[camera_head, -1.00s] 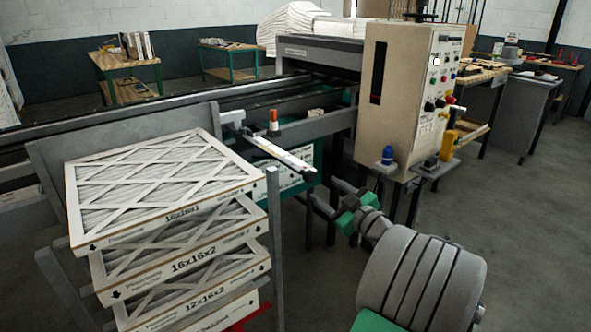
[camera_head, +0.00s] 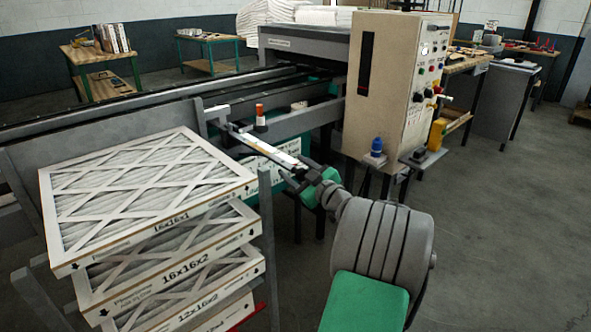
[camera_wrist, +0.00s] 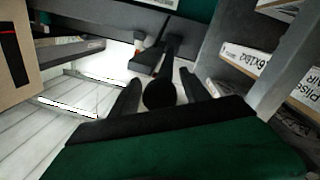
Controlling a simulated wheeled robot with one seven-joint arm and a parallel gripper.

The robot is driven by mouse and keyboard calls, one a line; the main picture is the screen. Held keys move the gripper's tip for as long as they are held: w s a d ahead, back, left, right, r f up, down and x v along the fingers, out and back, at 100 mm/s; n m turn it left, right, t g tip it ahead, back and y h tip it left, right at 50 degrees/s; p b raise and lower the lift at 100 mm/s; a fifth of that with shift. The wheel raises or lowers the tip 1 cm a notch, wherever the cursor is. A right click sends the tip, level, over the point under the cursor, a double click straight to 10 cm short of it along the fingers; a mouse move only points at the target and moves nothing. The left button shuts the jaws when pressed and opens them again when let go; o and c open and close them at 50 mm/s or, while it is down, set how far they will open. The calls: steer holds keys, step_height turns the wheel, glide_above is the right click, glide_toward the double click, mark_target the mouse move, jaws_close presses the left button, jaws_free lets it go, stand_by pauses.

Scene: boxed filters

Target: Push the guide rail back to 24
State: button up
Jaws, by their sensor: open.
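The guide rail hardware is at the near edge of the conveyor. A pale graduated bar (camera_head: 268,145) sticks out from it toward me; I cannot read its numbers. In the wrist view a dark round knob (camera_wrist: 160,95), apparently the bar's end, sits between my open fingers. A post with an orange top (camera_head: 260,115) stands beside the bar and shows in the wrist view (camera_wrist: 139,42). My gripper (camera_head: 292,176) is open at the bar's near end. I cannot tell whether the fingers touch the knob.
A stack of boxed filters (camera_head: 150,195) stands close at left beside a grey upright post (camera_head: 268,235). A beige control cabinet (camera_head: 395,85) with buttons stands to the right of my gripper. Open floor (camera_head: 500,230) lies to the right.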

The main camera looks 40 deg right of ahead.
steer(key=shift+c, duration=0.2)
jaws_close()
stand_by(0.3)
steer(key=shift+d, duration=0.1)
stand_by(0.7)
